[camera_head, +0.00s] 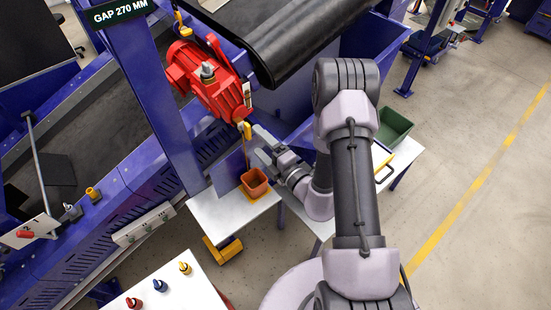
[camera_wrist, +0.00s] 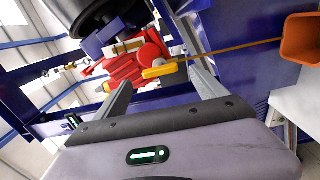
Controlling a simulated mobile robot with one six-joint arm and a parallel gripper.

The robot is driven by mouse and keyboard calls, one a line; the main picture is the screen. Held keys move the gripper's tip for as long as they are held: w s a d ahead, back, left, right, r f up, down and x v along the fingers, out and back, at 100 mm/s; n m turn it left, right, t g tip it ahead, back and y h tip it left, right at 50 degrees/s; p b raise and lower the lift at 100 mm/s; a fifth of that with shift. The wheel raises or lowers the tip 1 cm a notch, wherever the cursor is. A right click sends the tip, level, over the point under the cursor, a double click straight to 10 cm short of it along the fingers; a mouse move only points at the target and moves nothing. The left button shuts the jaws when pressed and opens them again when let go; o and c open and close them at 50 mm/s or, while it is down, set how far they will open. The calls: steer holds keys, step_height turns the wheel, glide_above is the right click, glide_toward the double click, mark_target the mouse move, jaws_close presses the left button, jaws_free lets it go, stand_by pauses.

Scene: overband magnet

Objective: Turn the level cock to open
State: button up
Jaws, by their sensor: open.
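The level cock appears as a small yellow handle (camera_wrist: 160,70) low on the red motor-gearbox unit (camera_wrist: 138,62). In the head view, the yellow handle (camera_head: 245,130) sits at the lower end of the red unit (camera_head: 210,82). A thin amber line runs from it to an orange cup (camera_head: 255,182), which also shows in the wrist view (camera_wrist: 301,40). My gripper (camera_head: 261,143) is open and empty, just right of the handle in the head view. In the wrist view, the handle shows between my two fingers (camera_wrist: 157,52), beyond them, with no visible contact.
The cup stands on a white table (camera_head: 228,214). The black belt (camera_head: 315,35) hangs above right, and a blue post (camera_head: 165,100) stands left. A green bin (camera_head: 394,126) is at the right. A white surface (camera_head: 165,285) with coloured knobs is at the front left.

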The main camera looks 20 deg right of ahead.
steer(key=v, duration=0.8)
steer(key=shift+b, duration=0.45)
